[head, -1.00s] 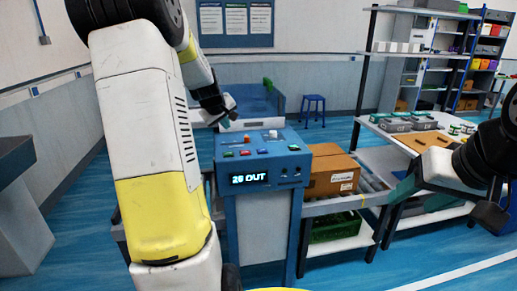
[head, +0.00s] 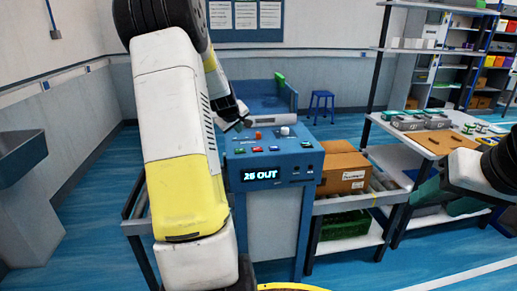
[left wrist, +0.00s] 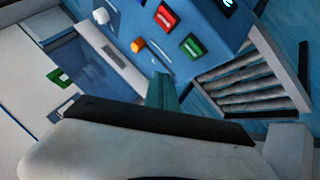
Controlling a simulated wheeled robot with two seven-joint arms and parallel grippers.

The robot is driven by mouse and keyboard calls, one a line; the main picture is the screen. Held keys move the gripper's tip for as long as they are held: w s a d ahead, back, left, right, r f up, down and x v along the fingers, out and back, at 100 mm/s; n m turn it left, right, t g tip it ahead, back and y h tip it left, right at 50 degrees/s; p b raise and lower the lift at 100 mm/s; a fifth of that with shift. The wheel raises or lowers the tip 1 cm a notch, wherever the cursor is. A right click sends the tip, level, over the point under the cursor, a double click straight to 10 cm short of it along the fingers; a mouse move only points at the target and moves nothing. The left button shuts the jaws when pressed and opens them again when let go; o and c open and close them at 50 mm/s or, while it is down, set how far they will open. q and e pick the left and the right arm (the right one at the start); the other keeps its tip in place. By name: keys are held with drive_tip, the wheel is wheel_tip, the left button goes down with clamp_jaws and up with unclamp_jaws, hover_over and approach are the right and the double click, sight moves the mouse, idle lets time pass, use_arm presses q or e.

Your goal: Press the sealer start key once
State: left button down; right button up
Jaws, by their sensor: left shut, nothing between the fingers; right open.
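No key labels are legible. My left gripper (head: 243,121) is shut and empty, over the panel's back left. In the left wrist view its teal fingers (left wrist: 162,92) point toward the panel, apart from the green key (left wrist: 192,47) and red key (left wrist: 166,16). My right gripper (head: 432,195) is open at the right.
A cardboard box (head: 345,172) sits on the roller conveyor (head: 385,188) right of the sealer. A green crate (head: 345,225) is below. A workbench (head: 400,150) with grey boxes stands further right. A blue stool (head: 321,105) is behind.

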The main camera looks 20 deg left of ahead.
sight(239, 151)
use_arm(q)
drive_tip(key=shift+f, duration=2.8)
drive_tip(key=shift+f, duration=0.2)
drive_tip(key=shift+f, duration=0.2)
